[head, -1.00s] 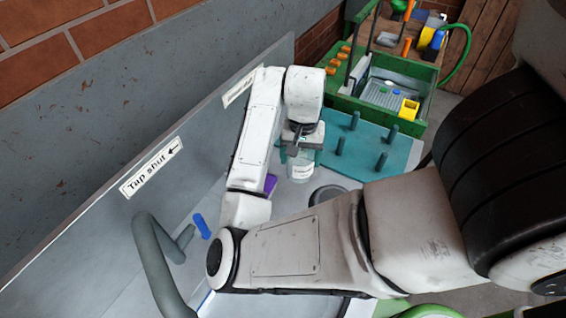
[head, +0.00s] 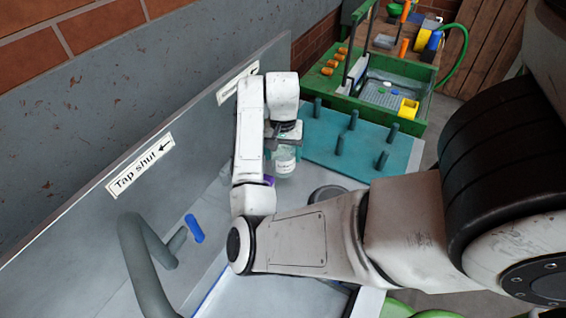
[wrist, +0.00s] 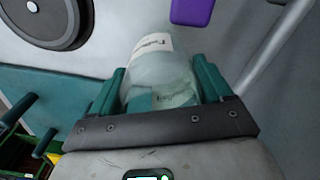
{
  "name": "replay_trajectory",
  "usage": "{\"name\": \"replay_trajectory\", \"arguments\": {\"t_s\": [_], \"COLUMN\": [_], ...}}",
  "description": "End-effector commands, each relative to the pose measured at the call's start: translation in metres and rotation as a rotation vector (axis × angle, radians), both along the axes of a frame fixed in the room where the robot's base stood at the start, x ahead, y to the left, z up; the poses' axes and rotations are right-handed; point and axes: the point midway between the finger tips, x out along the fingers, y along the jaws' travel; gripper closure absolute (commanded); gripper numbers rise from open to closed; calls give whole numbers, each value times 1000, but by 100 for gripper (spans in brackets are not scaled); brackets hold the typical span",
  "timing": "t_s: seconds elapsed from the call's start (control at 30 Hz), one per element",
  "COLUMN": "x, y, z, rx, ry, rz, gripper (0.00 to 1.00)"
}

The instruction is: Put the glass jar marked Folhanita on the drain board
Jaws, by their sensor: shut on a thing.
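A clear glass jar (head: 286,160) with a white label hangs from my gripper (head: 285,140) in the head view. In the wrist view the jar (wrist: 158,75) sits between the two teal fingers of my gripper (wrist: 160,72), which is shut on it. The label's print is partly in view, but I cannot read the full name. The teal drain board (head: 318,158) with several upright pegs lies just right of the jar in the head view. Its teal surface also shows at the left of the wrist view (wrist: 55,90). I cannot tell how high the jar is above the surface.
A grey tap (head: 140,255) and a blue handle (head: 194,228) stand at the lower left. A purple object (wrist: 192,10) is near the jar. A round dark-rimmed drain (wrist: 45,18) is in the metal surface. A green crate (head: 418,90) with a yellow item stands beyond the board.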

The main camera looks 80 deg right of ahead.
Motion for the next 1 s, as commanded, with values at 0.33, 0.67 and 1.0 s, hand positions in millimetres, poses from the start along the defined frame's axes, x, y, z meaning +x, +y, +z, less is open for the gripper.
{"name": "replay_trajectory", "arguments": {"t_s": [0.33, 0.67, 1.0], "x": [1, 0, 0], "y": [0, 0, 0], "z": [-33, -33, -34], "rx": [0, 0, 0], "ry": [-1, 0, -1], "rz": [-1, 0, 0], "gripper": [59, 59, 0]}}
